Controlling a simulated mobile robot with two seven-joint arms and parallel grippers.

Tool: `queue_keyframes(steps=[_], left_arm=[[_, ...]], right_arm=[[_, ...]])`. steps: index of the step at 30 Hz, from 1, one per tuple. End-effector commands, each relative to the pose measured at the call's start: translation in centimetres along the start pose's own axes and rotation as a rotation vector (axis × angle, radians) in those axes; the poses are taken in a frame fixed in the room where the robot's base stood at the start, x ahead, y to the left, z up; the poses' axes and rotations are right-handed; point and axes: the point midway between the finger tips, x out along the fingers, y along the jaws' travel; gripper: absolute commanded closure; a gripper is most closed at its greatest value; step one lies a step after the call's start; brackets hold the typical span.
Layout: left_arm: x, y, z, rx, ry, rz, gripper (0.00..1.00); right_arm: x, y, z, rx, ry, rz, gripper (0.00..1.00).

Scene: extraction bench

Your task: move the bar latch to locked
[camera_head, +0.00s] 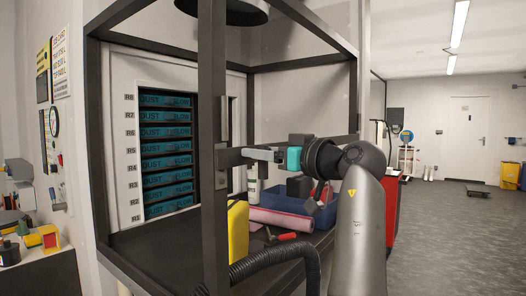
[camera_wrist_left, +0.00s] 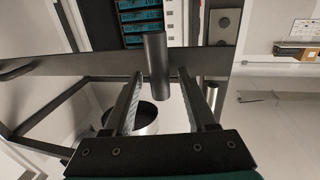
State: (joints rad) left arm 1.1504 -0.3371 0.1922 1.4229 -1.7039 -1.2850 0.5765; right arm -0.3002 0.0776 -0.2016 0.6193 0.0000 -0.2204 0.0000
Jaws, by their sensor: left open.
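The bar latch shows in the wrist view as a dark cylindrical handle (camera_wrist_left: 157,62) in front of a dark horizontal bar. In the head view, the dark latch part (camera_head: 228,157) is at the front post, mostly covered near my fingers. My left gripper (camera_head: 256,155) is level with it, just to its right. In the wrist view my left gripper (camera_wrist_left: 162,88) is open, and the handle stands between its fingers with gaps on both sides. A plate with two round fasteners (camera_wrist_left: 222,27) sits beside the bar. My right gripper is not in view.
A dark frame post (camera_head: 213,220) stands in front of the bench. Behind it are labelled teal drawers (camera_head: 166,150), a yellow container (camera_head: 238,232), a pink roll (camera_head: 280,219) and a blue tray (camera_head: 325,215). A black corrugated hose (camera_head: 268,262) curves below. Open floor lies right.

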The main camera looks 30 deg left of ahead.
Motion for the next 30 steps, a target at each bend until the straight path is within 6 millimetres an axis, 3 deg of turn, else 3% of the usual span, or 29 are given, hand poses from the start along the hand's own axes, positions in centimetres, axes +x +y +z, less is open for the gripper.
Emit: queue_keyframes(steps=[8,23,30], left_arm=[[0.14,0.0,-0.02,0.0,0.0,0.0,0.43],[0.08,0.09,-0.04,0.0,0.001,0.004,0.99],[0.04,0.17,-0.06,0.0,0.002,0.006,1.0]], right_arm=[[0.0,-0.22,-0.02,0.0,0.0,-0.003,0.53],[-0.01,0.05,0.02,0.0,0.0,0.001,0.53],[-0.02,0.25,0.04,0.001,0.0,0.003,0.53]])
